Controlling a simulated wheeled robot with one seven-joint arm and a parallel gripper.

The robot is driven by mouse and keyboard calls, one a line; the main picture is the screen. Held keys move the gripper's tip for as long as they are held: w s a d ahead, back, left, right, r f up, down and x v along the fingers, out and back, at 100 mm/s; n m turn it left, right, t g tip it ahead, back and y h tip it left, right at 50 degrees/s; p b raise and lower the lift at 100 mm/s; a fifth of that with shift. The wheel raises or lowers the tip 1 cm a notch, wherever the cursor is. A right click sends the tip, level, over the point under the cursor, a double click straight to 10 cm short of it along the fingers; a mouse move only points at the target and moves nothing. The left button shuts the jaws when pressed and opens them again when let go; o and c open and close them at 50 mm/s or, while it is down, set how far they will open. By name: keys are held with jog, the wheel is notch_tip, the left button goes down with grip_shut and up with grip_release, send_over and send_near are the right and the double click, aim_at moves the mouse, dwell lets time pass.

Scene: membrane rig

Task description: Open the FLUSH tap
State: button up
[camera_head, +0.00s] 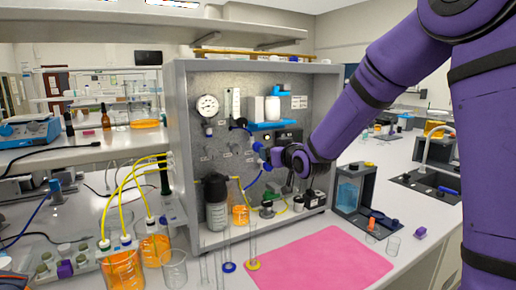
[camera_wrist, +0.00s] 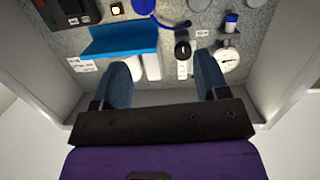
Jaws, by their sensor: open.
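The rig's upright grey panel (camera_head: 218,160) carries several small valves and labels, too small to read, so I cannot tell which one is the FLUSH tap. A blue fitting (camera_head: 257,146) shows on the panel just left of my gripper (camera_head: 275,158). My gripper is in front of the panel's middle right, and my wrist hides part of the panel there. In the wrist view my gripper (camera_wrist: 163,80) has its two blue fingers wide apart, with nothing held between them. A black round knob (camera_wrist: 182,48) shows beyond the fingers, above a white scale strip.
A round gauge (camera_head: 208,106) and a blue shelf (camera_head: 272,125) with white cartridges are on the panel. A dark bottle (camera_head: 215,202) and an orange beaker (camera_head: 240,215) stand at its foot. Glass tubes stand in front. The pink mat (camera_head: 320,262) is clear.

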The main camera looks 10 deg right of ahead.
aim_at(258, 147)
jog(key=w+d+f+m+t, duration=0.1)
jog(key=w+f+m+t, duration=0.2)
jog(key=w+f+t, duration=0.35)
jog(key=shift+g+y, duration=0.25)
jog(key=shift+y, duration=0.15)
jog(key=x, duration=1.1)
jog(key=shift+w+f, duration=0.1)
jog(key=shift+f, duration=0.25)
jog(key=c, duration=0.9)
